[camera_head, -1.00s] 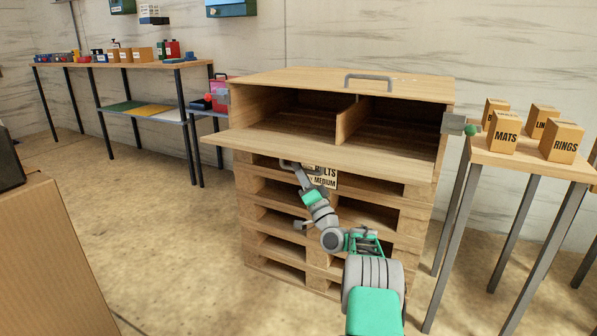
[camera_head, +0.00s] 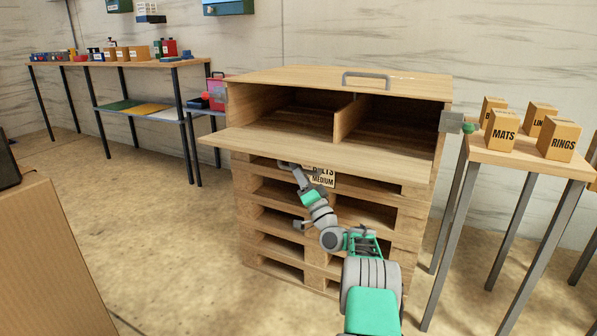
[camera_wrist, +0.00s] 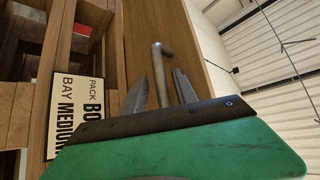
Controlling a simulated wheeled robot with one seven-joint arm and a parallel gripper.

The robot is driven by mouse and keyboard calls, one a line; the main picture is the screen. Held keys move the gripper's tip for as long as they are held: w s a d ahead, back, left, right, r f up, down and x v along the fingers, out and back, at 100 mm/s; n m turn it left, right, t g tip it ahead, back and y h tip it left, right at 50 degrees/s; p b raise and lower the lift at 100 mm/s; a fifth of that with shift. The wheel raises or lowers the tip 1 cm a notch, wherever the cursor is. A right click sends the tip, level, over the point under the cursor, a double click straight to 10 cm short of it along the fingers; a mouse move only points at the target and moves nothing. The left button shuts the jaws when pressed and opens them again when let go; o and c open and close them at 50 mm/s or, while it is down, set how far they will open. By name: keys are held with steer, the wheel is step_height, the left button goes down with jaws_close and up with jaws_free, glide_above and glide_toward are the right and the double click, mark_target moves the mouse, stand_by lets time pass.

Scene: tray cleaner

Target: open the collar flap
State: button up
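The collar flap (camera_head: 290,143) is the wide wooden front panel of the box on top of the pallets. It is swung down and juts outward, leaving the front open. Its grey handle (camera_head: 286,165) is on the lower outer side, and also shows in the wrist view (camera_wrist: 158,68). My gripper (camera_head: 298,172) is at that handle, below the flap. In the wrist view my gripper (camera_wrist: 160,88) has its fingers apart, one on each side of the handle bar, with gaps showing. Whether either finger touches the bar cannot be told.
The wooden collar box (camera_head: 345,118) has two dark compartments and a lid with a grey handle (camera_head: 365,76). Stacked pallets (camera_head: 330,245) stand below, with a label (camera_head: 321,176). A table (camera_head: 535,160) with labelled cartons is close on the right.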

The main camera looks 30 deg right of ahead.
steer(key=p+v, duration=0.1)
steer(key=v, duration=0.6)
steer(key=shift+s+f, duration=0.2)
steer(key=shift+s, duration=0.15)
